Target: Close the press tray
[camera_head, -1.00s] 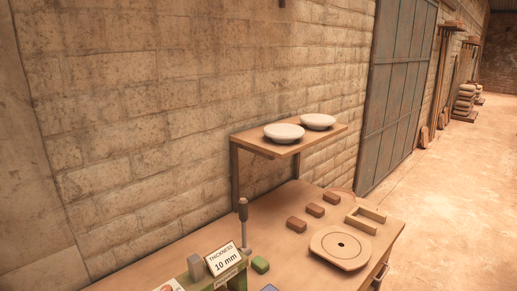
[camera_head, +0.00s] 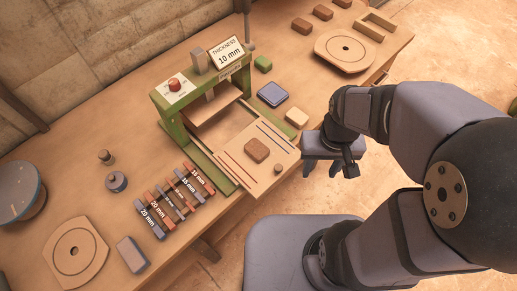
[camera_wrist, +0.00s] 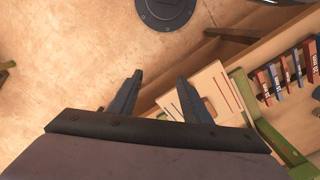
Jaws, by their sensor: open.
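The press tray (camera_head: 236,168) is a flat light-wood board, pulled out from under the green press (camera_head: 171,117) toward the table's front edge. A brown clay block (camera_head: 257,149) lies on it, and a small round knob (camera_head: 277,169) stands near its front corner. My gripper (camera_head: 323,172) is open and empty, to the right of the tray, beyond the table's front edge and apart from the tray. In the wrist view, my gripper's (camera_wrist: 158,88) two fingers are spread, with the tray (camera_wrist: 222,92) behind the right finger. The knob is not distinguishable there.
Labelled thickness strips (camera_head: 178,193) lie left of the tray. A blue pad (camera_head: 272,94), a pale block (camera_head: 297,117) and a green block (camera_head: 263,63) lie right of the press. A sign (camera_head: 227,53) reads 10 mm.

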